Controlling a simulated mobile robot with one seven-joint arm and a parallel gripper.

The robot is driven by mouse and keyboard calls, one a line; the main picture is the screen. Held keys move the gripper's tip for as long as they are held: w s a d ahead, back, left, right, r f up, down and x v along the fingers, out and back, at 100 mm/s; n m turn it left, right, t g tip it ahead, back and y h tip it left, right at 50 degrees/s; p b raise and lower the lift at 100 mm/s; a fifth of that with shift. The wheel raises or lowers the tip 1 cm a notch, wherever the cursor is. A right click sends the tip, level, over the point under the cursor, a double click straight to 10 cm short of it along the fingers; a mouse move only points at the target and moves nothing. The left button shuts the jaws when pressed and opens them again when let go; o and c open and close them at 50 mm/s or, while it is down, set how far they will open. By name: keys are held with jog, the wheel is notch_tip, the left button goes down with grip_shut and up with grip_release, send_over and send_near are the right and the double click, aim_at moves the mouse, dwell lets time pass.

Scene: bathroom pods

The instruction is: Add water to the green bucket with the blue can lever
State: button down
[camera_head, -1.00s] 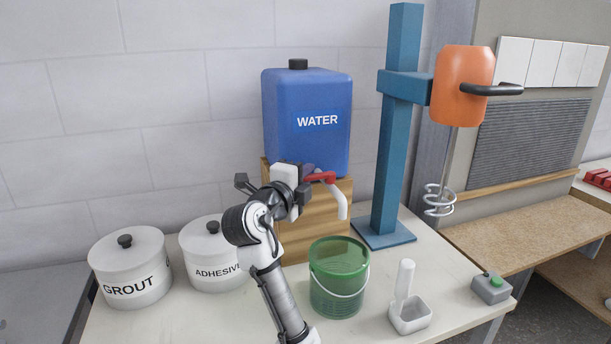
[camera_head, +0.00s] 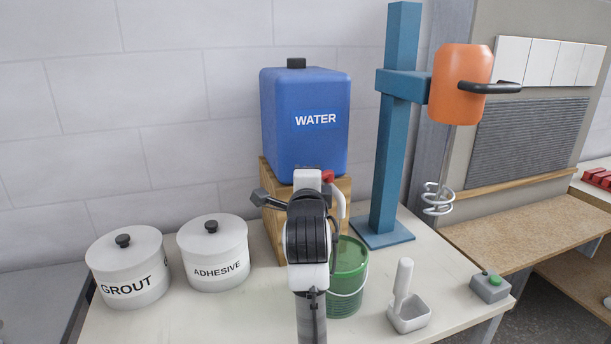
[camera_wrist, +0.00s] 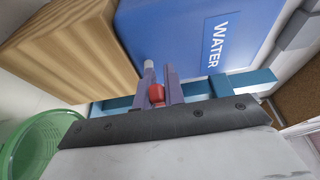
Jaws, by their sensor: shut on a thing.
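The blue can (camera_head: 306,125) labelled WATER stands on a wooden block at the back. Its red lever (camera_head: 327,176) and white spout (camera_head: 341,201) are partly hidden behind my arm. In the wrist view, my gripper (camera_wrist: 158,90) is shut on the red lever (camera_wrist: 156,94), which shows between its two fingers. The green bucket (camera_head: 349,262) stands upright on the table under the spout, its left part hidden by my arm. It also shows at the left of the wrist view (camera_wrist: 36,142). I cannot see whether water is flowing.
White GROUT (camera_head: 130,268) and ADHESIVE (camera_head: 214,254) pots stand at left. A blue stand (camera_head: 397,130) with an orange mixer (camera_head: 461,85) is right of the can. A white scoop (camera_head: 408,312) and a grey button box (camera_head: 490,288) lie at right.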

jog(key=shift+s+y, duration=0.1)
jog(key=shift+y, duration=0.3)
jog(key=c, duration=1.5)
grip_release()
jog(key=s+b, duration=0.3)
jog(key=s, duration=0.4)
jog(key=s+b, duration=0.3)
jog(key=s, duration=0.3)
jog(key=shift+s+d, duration=0.2)
jog(key=shift+s, duration=0.15)
jog(key=shift+c, duration=0.3)
